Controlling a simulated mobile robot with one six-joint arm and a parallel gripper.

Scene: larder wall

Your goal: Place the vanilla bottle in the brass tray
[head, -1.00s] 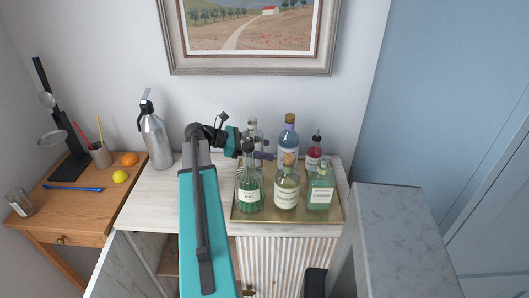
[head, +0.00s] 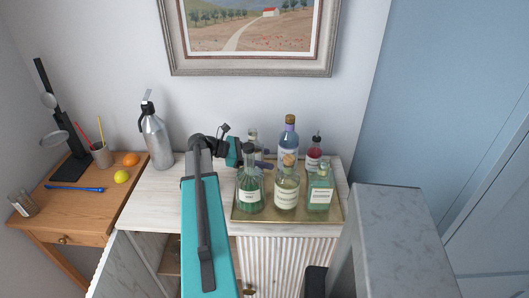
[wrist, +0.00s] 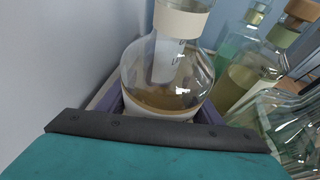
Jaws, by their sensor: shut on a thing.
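My gripper (head: 262,158) is shut on a clear round glass bottle, taken to be the vanilla bottle (head: 253,134), with a pale collar and a little brown liquid. In the wrist view the bottle (wrist: 165,85) stands roughly upright between the purple fingers; its label is not readable. In the head view it is at the back left of the brass tray (head: 268,213), mostly hidden behind the gripper and a green bottle. I cannot tell whether its base touches the tray.
On the tray stand the green bottle (head: 249,192), a cream-labelled bottle (head: 286,190), a teal bottle (head: 320,190), a tall blue-violet bottle (head: 289,140) and a red bottle (head: 313,155). A silver siphon (head: 156,140) stands left. The counter between siphon and tray is largely clear.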

